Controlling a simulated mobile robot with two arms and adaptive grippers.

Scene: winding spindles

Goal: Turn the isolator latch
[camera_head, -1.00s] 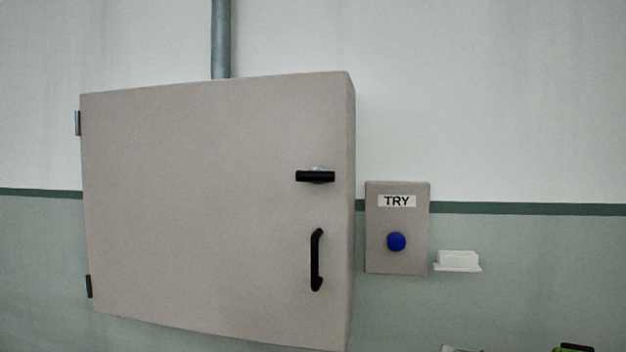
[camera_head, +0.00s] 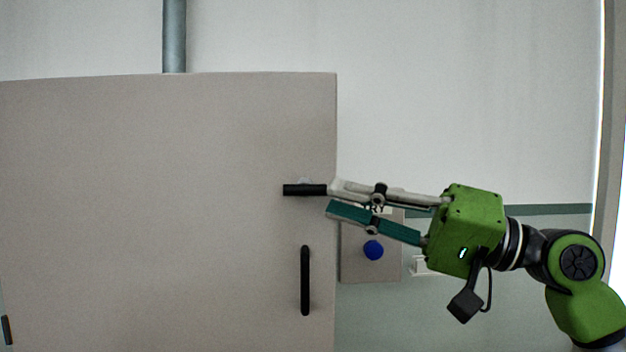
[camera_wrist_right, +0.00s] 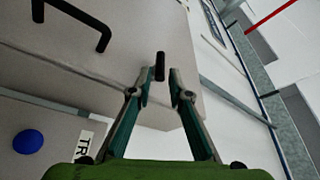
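The isolator latch (camera_head: 304,190) is a short black bar, lying horizontal on the grey cabinet door (camera_head: 150,210) near its right edge. It also shows in the right wrist view (camera_wrist_right: 160,66), just ahead of my fingertips and in line with the gap between them. My right gripper (camera_head: 333,197) comes in from the right, its fingers parted and empty, with the tips by the latch's right end. In the right wrist view the gripper (camera_wrist_right: 161,76) has a clear gap between its tips. I cannot tell whether a finger touches the latch. My left gripper is not in view.
A black vertical door handle (camera_head: 305,280) sits below the latch. A grey box with a blue button (camera_head: 373,250) is right of the cabinet, its label partly hidden by my gripper. A grey pipe (camera_head: 174,35) rises above the cabinet. The wall at upper right is clear.

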